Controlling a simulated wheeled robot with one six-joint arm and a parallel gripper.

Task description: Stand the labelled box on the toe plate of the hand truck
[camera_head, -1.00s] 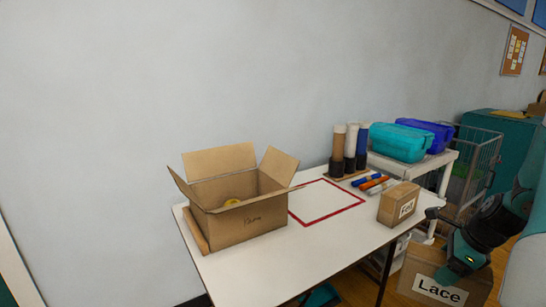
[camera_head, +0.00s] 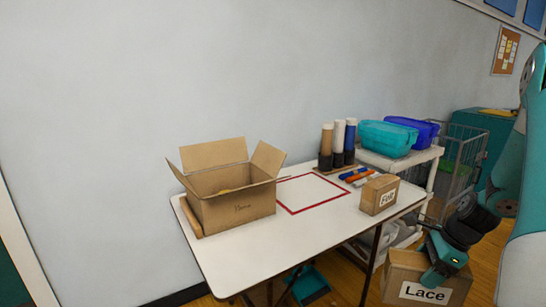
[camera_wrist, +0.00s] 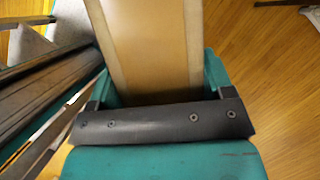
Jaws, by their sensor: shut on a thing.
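A brown cardboard box labelled "Lace" (camera_head: 398,277) is at the lower right of the head view, low beside the right end of the table. My gripper (camera_head: 441,264) is shut on its top part, and the label faces the camera. In the wrist view the box (camera_wrist: 150,45) shows as a tan shape with a lighter band, between the teal fingers of my gripper (camera_wrist: 155,98). The box's underside is out of view, so I cannot tell whether it touches the floor. I cannot make out a hand truck or its toe plate in either view.
A white cart (camera_head: 432,157) with teal and blue bins and a wire cage (camera_head: 470,150) stand behind. Wood floor shows right in the wrist view.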

